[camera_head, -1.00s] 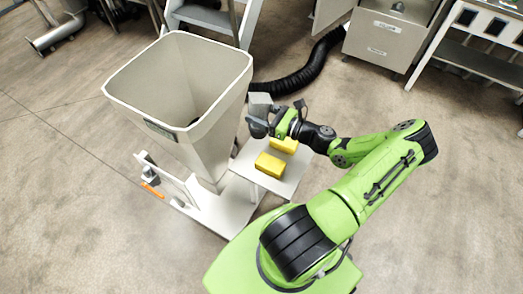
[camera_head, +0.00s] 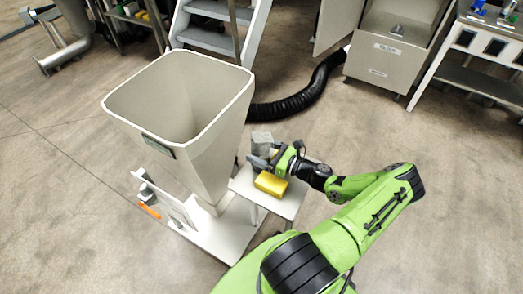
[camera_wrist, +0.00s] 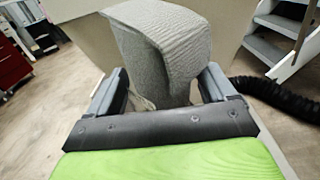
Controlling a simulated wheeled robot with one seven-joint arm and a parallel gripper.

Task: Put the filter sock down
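In the wrist view the sock (camera_wrist: 165,45) widens beyond my fingers. Its narrower lower part lies between the dark fingertips (camera_wrist: 165,85), which are shut on it. The contact points are partly hidden. I cannot tell whether the sock touches the shelf.
A yellow block (camera_head: 271,184) lies on the shelf close to my gripper. A large cream hopper (camera_head: 205,160) stands just left of it. A black hose (camera_head: 300,100), steps (camera_head: 210,38) and a cabinet (camera_head: 385,60) are behind.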

